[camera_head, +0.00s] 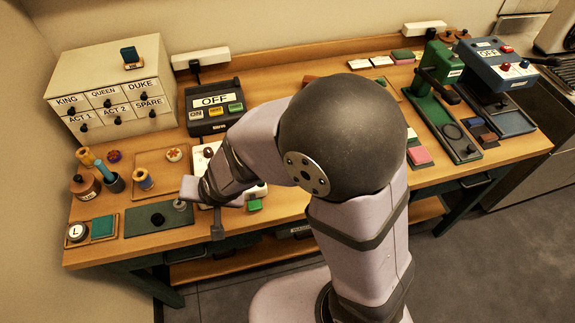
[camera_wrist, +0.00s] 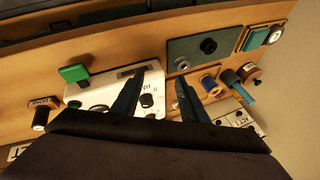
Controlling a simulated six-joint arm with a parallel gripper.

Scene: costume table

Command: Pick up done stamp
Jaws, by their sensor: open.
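My gripper (camera_wrist: 168,76) is open, its two dark fingers apart and empty in the wrist view. In the head view my gripper (camera_head: 203,208) is over the table's front left part, between a white panel and a dark green plate. A small dark upright piece with a labelled end (camera_wrist: 41,116) stands at the left of the wrist view, apart from the fingers.
The white panel (camera_wrist: 95,94) with knobs lies under the fingers, a green block (camera_wrist: 74,73) beside it. The dark green plate (camera_head: 145,222) has a black knob. A drawer cabinet (camera_head: 70,73), an OFF box (camera_head: 205,120) and a green press (camera_head: 430,105) stand around. Small spools are at left.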

